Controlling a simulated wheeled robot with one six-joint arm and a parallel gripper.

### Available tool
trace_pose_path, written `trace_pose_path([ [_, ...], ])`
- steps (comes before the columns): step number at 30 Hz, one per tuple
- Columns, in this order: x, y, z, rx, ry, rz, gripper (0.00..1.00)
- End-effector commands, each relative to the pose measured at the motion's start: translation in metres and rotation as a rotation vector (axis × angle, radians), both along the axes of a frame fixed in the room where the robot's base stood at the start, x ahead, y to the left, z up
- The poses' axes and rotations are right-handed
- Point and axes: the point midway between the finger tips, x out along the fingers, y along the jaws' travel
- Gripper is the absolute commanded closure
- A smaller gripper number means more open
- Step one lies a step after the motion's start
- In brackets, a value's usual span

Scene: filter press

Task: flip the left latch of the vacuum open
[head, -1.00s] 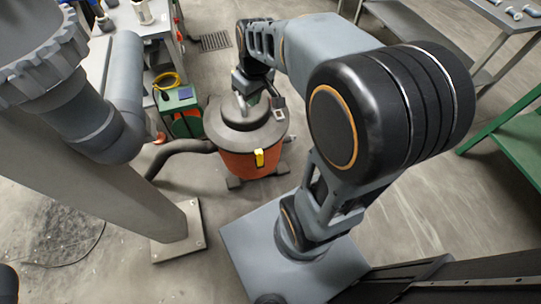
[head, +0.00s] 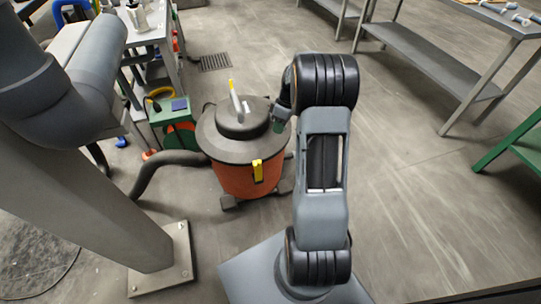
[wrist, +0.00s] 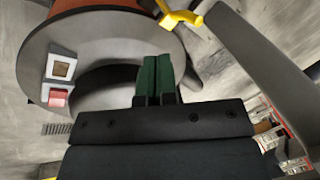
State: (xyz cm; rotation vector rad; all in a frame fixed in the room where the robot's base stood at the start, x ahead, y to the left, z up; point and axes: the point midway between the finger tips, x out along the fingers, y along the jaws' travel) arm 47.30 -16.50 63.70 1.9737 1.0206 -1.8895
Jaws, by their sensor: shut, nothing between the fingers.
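The vacuum has an orange drum (head: 247,183) and a round grey lid (head: 225,148). A yellow latch (head: 257,171) lies against the front of the drum, and a yellow latch also shows at the top of the wrist view (wrist: 181,17). Another narrow yellow piece (head: 231,86) stands up at the lid's far side. I cannot tell which one is the left latch. My gripper (head: 278,125) is at the lid's right side, partly hidden by my arm. In the wrist view its green fingers (wrist: 157,76) are together and empty, in front of the lid, apart from the yellow latch.
A switch panel with a red button (wrist: 58,97) is on the lid. A dark hose (head: 153,172) leaves the vacuum's left side. A grey post (head: 90,185) stands at the left, and a green box (head: 178,130) is behind the hose.

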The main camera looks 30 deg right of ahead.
Motion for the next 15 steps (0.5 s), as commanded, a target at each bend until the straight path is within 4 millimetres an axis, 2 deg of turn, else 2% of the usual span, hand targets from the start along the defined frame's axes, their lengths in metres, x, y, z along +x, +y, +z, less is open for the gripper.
trace_pose_path([
  [4,0.0,0.001,-0.003,0.0,0.001,0.0,1.0],
  [8,-0.001,0.005,-0.015,0.0,0.001,0.0,1.0],
  [15,-0.004,0.02,-0.058,0.001,0.003,0.001,1.0],
])
